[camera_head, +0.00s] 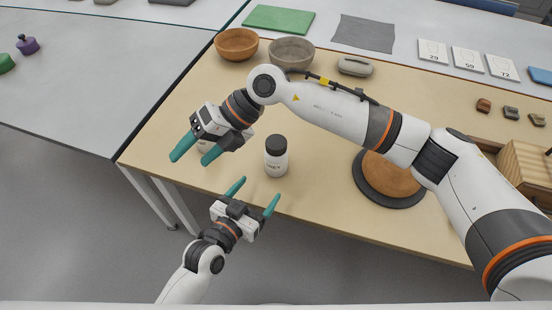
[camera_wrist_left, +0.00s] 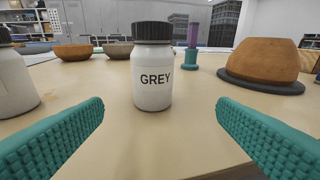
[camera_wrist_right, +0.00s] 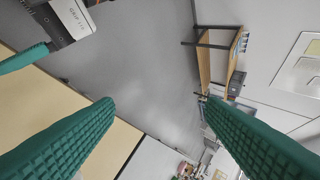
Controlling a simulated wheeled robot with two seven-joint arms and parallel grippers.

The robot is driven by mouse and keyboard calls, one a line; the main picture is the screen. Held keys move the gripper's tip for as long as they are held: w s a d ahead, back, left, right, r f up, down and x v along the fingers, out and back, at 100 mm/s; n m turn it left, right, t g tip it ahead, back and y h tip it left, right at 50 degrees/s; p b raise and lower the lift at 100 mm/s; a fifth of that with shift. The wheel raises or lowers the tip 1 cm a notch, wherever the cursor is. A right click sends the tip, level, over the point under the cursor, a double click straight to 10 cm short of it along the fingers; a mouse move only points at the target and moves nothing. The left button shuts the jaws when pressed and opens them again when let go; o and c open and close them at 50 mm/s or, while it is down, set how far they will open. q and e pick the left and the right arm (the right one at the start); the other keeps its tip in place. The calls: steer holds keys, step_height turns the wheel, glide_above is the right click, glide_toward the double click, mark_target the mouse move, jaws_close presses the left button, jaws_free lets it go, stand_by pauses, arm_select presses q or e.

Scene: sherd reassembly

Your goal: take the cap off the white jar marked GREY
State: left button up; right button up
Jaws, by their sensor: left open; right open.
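The white jar marked GREY (camera_head: 276,163) stands upright on the table's near part, with its black ribbed cap (camera_head: 276,143) on. In the left wrist view the jar (camera_wrist_left: 152,82) stands ahead between the fingers, its label facing me, and the cap (camera_wrist_left: 152,31) is on top. My left gripper (camera_head: 259,188) is open and empty just in front of the jar, apart from it. My right gripper (camera_head: 189,160) is open and empty to the left of the jar, pointing away from it. Its wrist view shows no jar.
A second white jar (camera_wrist_left: 14,82) stands left of the GREY jar, mostly hidden by my right gripper in the head view. A brown vessel (camera_head: 385,172) sits on a dark turntable (camera_head: 390,202) at right. Bowls (camera_head: 236,44) stand behind. My right arm crosses above the table.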

arm_select(q)
steer(key=shift+w+d+r+t, duration=0.2)
steer(key=shift+w+r+t, duration=0.1)
steer(key=shift+w+t, duration=0.35)
arm_select(e)
steer(key=w+d+f+t+h, duration=0.2)
steer(key=w+d+h, duration=0.45)
steer(key=d, duration=0.25)
arm_select(q)
steer(key=shift+w+r+n+t, duration=0.25)
steer(key=shift+n+t, duration=0.05)
steer(key=shift+t, duration=0.25)
arm_select(e)
steer(key=r+m+t+h, duration=0.1)
steer(key=t+h, duration=0.1)
steer(key=h, duration=0.1)
glide_above(276, 142)
arm_select(q)
steer(key=shift+w+d, duration=0.15)
steer(key=shift+w, duration=0.2)
arm_select(e)
steer(key=shift+d+r, duration=0.1)
arm_select(q)
steer(key=x, duration=1.1)
steer(key=shift+c, duration=0.3)
